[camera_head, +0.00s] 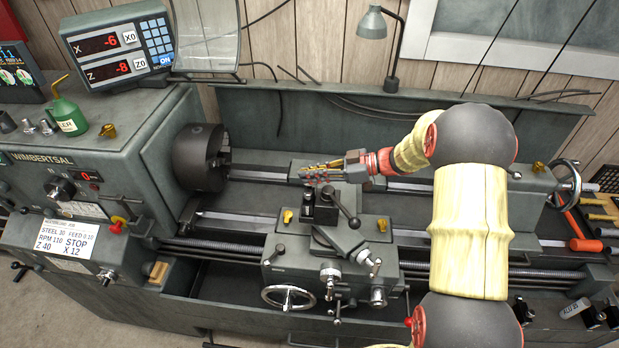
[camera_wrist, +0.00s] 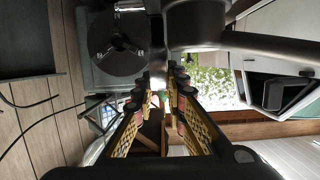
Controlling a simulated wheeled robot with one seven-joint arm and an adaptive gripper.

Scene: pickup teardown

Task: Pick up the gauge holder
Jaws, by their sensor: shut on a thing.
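My gripper (camera_head: 306,171) reaches in from the right above the lathe bed, behind the tool post, and points toward the chuck. In the wrist view its two fingers (camera_wrist: 160,98) with yellow and black pads come close together at the tips. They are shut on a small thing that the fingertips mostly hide. I cannot make out its shape or confirm that it is the gauge holder. No other thing in view can be clearly told as the gauge holder.
The chuck (camera_head: 199,158) is left of my gripper; it also shows in the wrist view (camera_wrist: 116,42). The tool post (camera_head: 321,207) with its lever handle (camera_head: 347,207) stands close in front. A lamp (camera_head: 373,24) stands behind. The handwheel (camera_head: 566,176) is at the far right.

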